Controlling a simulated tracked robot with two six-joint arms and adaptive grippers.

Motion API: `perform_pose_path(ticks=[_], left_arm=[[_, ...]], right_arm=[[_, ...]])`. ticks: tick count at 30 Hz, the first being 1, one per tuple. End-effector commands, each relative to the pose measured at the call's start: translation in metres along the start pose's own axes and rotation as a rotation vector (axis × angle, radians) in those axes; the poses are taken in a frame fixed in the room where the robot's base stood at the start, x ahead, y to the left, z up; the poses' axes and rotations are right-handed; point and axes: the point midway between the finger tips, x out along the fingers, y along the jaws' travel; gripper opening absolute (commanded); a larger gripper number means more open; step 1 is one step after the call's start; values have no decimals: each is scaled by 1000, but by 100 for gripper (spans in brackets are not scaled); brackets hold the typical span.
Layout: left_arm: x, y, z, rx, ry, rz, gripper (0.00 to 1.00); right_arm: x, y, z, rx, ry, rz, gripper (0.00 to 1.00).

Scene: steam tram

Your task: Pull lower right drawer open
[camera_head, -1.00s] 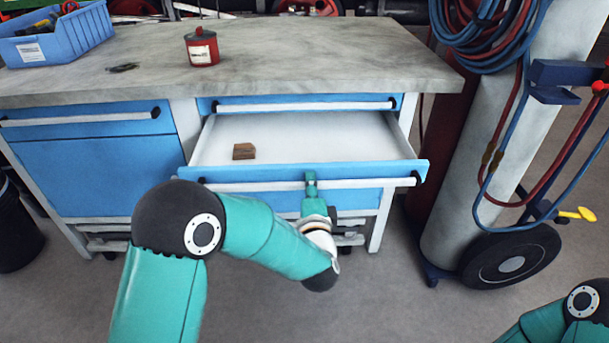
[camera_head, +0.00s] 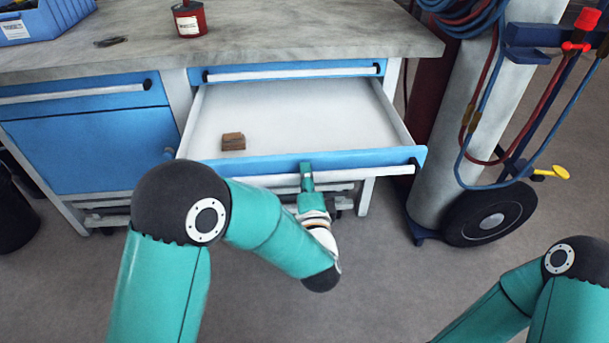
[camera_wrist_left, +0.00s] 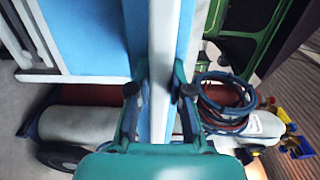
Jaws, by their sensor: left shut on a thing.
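The lower right drawer (camera_head: 385,157) has a blue front and stands pulled out of the workbench, with its white inside in view. A small brown block (camera_head: 233,142) lies inside it, toward the left front. My left gripper (camera_head: 307,172) is at the middle of the drawer front, shut on its long pale handle (camera_head: 352,173). In the left wrist view the handle (camera_wrist_left: 162,45) runs between the two fingers of my left gripper (camera_wrist_left: 160,98). My right arm shows at the lower right, but its gripper is out of view.
The closed upper drawer (camera_head: 290,73) is just above. A red can (camera_head: 189,19) and a blue bin (camera_head: 45,20) stand on the worktop (camera_head: 290,35). A gas cylinder cart with a black wheel (camera_head: 490,216) and hoses stands close to the drawer's right side.

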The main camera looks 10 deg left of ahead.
Motion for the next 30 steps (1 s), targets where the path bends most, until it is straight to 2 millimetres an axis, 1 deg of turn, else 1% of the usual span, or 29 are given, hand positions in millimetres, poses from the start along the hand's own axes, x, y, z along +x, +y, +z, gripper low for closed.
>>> perform_pose_path(ticks=[1, 5, 6, 14, 17, 20, 23, 30], left_arm=[[0, 6, 2, 5, -5, 14, 23], [0, 5, 2, 4, -4, 11, 44], [0, 4, 1, 3, -3, 10, 46], [0, 2, 0, 1, -1, 5, 46], [-4, 2, 0, 1, 1, 5, 46], [-13, 2, -1, 1, 3, 5, 46], [-29, 1, -1, 3, 4, 5, 46], [-78, 2, -1, 4, 5, 5, 46]], right_arm=[[0, 0, 0, 0, 0, 0, 40], [0, 0, 0, 0, 0, 0, 40], [0, 0, 0, 0, 0, 0, 40], [0, 0, 0, 0, 0, 0, 40], [0, 0, 0, 0, 0, 0, 40], [0, 0, 0, 0, 0, 0, 40], [0, 0, 0, 0, 0, 0, 40], [0, 0, 0, 0, 0, 0, 40]])
